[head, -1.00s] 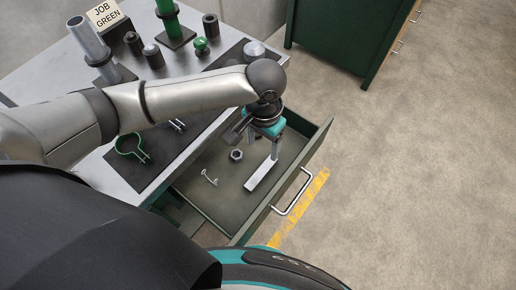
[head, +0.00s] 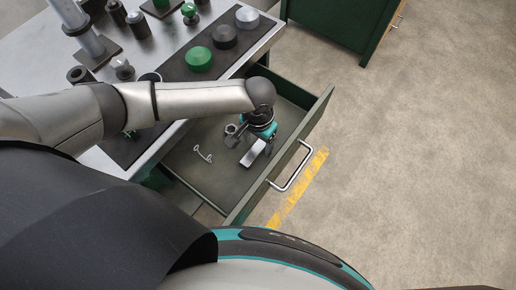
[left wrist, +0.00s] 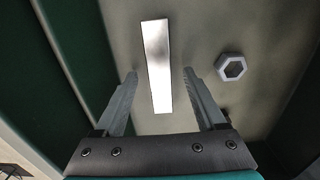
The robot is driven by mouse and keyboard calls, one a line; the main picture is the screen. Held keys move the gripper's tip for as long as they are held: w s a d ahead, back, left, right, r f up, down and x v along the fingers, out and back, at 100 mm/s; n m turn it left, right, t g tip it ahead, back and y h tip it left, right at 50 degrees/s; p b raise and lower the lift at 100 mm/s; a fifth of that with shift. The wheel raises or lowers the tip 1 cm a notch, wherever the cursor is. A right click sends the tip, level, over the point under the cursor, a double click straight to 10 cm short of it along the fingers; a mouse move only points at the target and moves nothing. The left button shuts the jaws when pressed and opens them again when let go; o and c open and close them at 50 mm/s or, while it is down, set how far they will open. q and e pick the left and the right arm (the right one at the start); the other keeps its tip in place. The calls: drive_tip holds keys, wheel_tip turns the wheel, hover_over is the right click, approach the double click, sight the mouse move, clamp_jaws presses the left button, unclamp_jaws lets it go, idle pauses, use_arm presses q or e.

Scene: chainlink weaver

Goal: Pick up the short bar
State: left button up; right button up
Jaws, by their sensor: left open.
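The short bar (head: 253,153) is a pale, flat metal strip lying on the floor of the open drawer. My left gripper (head: 261,139) is over the drawer and hides the bar's far part in the head view. In the left wrist view, the bar (left wrist: 156,55) runs lengthwise between the two open fingers of my left gripper (left wrist: 160,74), with a gap on each side. The fingers look empty. I cannot tell exactly how high the tips are above the drawer floor. My right gripper is not in view.
A hex nut (left wrist: 231,67) lies right of the bar in the left wrist view. A bent wire piece (head: 203,154) lies in the drawer. The drawer front has a metal handle (head: 290,180). The bench holds green (head: 199,60) and dark round pieces.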

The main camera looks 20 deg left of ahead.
use_arm(q)
drive_tip(key=shift+f, duration=0.5)
clamp_jaws()
idle(1.1)
